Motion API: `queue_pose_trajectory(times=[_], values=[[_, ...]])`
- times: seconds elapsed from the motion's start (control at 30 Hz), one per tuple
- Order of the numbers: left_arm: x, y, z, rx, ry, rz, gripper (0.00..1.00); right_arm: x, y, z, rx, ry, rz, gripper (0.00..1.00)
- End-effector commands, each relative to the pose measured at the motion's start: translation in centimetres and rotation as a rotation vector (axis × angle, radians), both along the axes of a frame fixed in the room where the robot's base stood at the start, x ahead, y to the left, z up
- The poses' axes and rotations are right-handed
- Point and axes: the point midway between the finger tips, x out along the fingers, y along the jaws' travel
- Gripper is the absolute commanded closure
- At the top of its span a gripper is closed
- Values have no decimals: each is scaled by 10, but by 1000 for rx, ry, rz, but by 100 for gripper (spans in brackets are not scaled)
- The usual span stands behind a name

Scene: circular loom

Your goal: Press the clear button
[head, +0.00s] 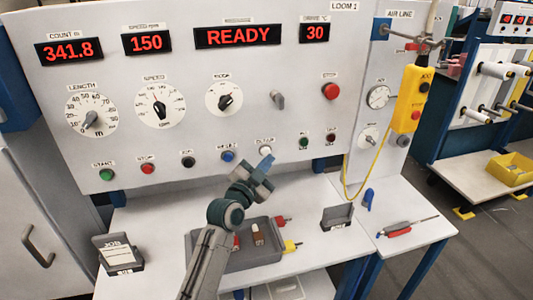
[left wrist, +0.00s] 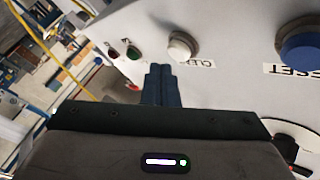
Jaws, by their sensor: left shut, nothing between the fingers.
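The clear button (head: 265,150) is a white round button on the lower right of the loom's grey panel, under a "CLEAR" label. It also shows in the left wrist view as a white knob (left wrist: 183,46) with part of its label beside it. My left gripper (head: 267,165) is just below the button in the head view. In the left wrist view its fingers (left wrist: 160,68) are closed together and empty, with the tips a little below and left of the white button, apart from it in the picture. The exact depth gap cannot be told. My right gripper is not in view.
The blue reset button (head: 227,155) sits left of the clear button, and small green and red buttons (head: 303,141) sit to its right. A grey tray (head: 213,265) with small parts stands on the table below my arm. The display (head: 238,36) reads "READY".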

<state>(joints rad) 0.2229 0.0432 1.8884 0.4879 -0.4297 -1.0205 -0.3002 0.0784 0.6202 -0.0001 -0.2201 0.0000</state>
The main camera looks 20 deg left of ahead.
Motion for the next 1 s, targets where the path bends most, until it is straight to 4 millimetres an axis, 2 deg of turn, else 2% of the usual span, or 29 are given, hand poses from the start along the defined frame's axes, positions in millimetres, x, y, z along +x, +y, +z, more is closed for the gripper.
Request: queue_pose_trajectory(times=[1.0], values=[[9, 6, 0, 0, 0, 0, 100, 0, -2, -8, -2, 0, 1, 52]])
